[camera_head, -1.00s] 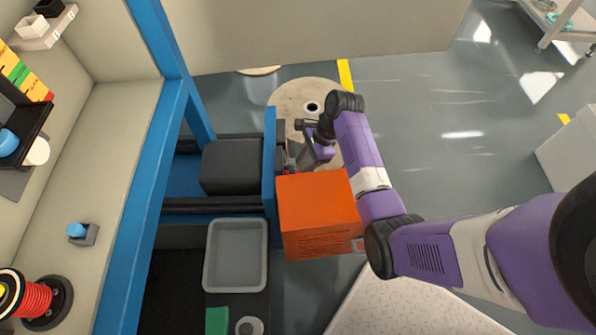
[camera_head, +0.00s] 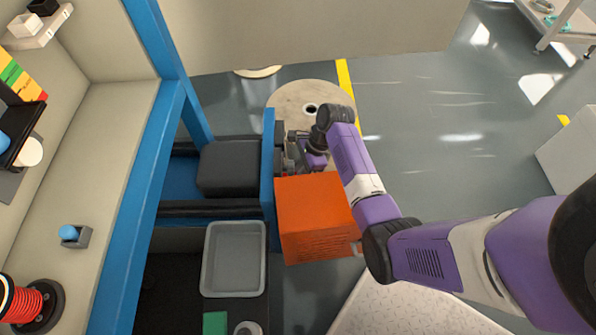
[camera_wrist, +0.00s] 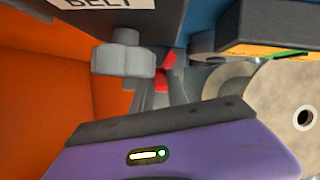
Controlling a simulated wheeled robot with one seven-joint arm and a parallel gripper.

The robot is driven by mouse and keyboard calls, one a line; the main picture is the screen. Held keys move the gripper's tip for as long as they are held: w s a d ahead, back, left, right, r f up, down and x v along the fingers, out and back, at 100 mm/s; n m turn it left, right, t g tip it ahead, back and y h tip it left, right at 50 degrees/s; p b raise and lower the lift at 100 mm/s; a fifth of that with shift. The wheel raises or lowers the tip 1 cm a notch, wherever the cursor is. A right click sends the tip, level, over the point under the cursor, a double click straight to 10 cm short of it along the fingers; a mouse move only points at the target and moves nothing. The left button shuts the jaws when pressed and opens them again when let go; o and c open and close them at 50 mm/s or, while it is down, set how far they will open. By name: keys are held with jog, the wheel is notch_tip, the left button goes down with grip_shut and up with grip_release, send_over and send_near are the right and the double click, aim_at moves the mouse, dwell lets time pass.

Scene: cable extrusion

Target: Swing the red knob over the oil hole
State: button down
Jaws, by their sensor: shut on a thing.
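The red knob (camera_wrist: 168,60) shows as small red patches at the upper middle of the wrist view, mostly hidden by my fingers. My gripper (camera_wrist: 161,88) is shut on it, with the fingers pointing up in that view. In the head view my gripper (camera_head: 291,158) is beside the blue frame, behind the orange box; the knob cannot be made out there. A grey cylindrical fitting (camera_wrist: 124,60) stands just left of my fingers in the wrist view. I cannot make out the oil hole for certain.
The orange box (camera_head: 315,218) is close to my gripper, and its wall fills the left of the wrist view. The blue frame (camera_head: 268,185) is beside it. A beige round disc with a dark hole (camera_head: 288,98) lies behind. Open floor (camera_head: 440,120) extends right.

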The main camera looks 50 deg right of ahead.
jog(key=shift+s+a+r+m+p, duration=0.15)
jog(key=shift+r+m+p, duration=0.25)
jog(key=shift+p, duration=0.85)
jog(key=shift+a+m+h+p, duration=0.3)
jog(key=shift+m+p, duration=0.2)
jog(key=shift+p, duration=0.6)
jog(key=m+p, duration=0.1)
jog(key=t+p, duration=0.1)
jog(key=shift+a+f+m+p, duration=0.15)
jog(key=shift+a+m+p, duration=0.2)
jog(key=shift+m+p, duration=0.05)
jog(key=shift+f+m+h, duration=0.2)
jog(key=shift+m+h, duration=0.1)
jog(key=c, duration=1.3)
grip_release()
jog(key=shift+f, duration=0.1)
